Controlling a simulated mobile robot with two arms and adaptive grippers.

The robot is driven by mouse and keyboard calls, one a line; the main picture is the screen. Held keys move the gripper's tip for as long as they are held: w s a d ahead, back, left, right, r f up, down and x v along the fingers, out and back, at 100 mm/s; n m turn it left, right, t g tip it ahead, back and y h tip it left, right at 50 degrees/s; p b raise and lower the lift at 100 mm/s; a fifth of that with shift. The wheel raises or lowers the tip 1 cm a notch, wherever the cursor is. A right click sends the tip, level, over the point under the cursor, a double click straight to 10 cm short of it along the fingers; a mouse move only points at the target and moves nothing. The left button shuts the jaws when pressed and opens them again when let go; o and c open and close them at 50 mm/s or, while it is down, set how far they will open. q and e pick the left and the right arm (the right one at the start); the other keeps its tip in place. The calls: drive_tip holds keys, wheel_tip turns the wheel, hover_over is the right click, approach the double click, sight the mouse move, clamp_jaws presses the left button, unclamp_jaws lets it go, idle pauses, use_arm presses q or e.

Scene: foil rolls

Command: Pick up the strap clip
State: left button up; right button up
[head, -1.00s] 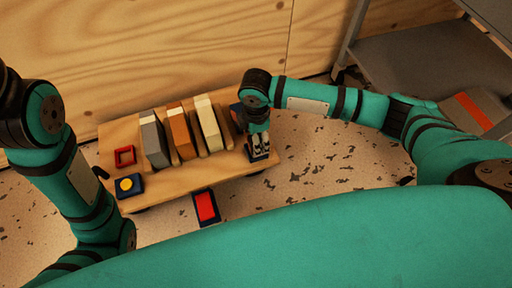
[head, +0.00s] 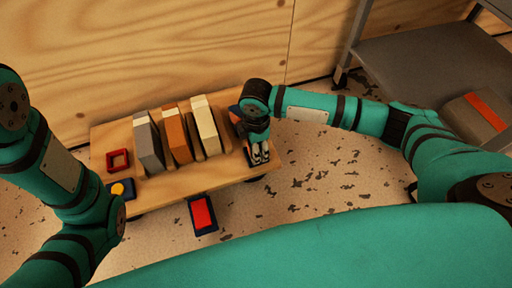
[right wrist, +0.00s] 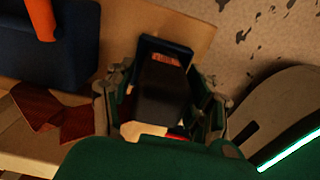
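A dark block-like piece (right wrist: 160,88), which I take for the strap clip, lies in a small navy tray (right wrist: 150,43) in the right wrist view. It has a reddish label at its far end and a pale part near me. My right gripper (right wrist: 160,103) has its fingers spread on either side of it, with narrow gaps showing. In the head view my right gripper (head: 260,155) points down at the right end of the wooden cart (head: 225,172) and hides the piece. My left arm is at the left; its gripper is out of view.
Grey, orange and cream upright blocks (head: 177,139) stand on the cart left of my right gripper. A red frame (head: 118,160) and a navy tray with a yellow disc (head: 119,190) are at its left end. A grey shelf (head: 425,60) stands right.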

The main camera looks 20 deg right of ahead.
drive_tip(key=c, duration=0.9)
drive_tip(key=shift+r, duration=0.15)
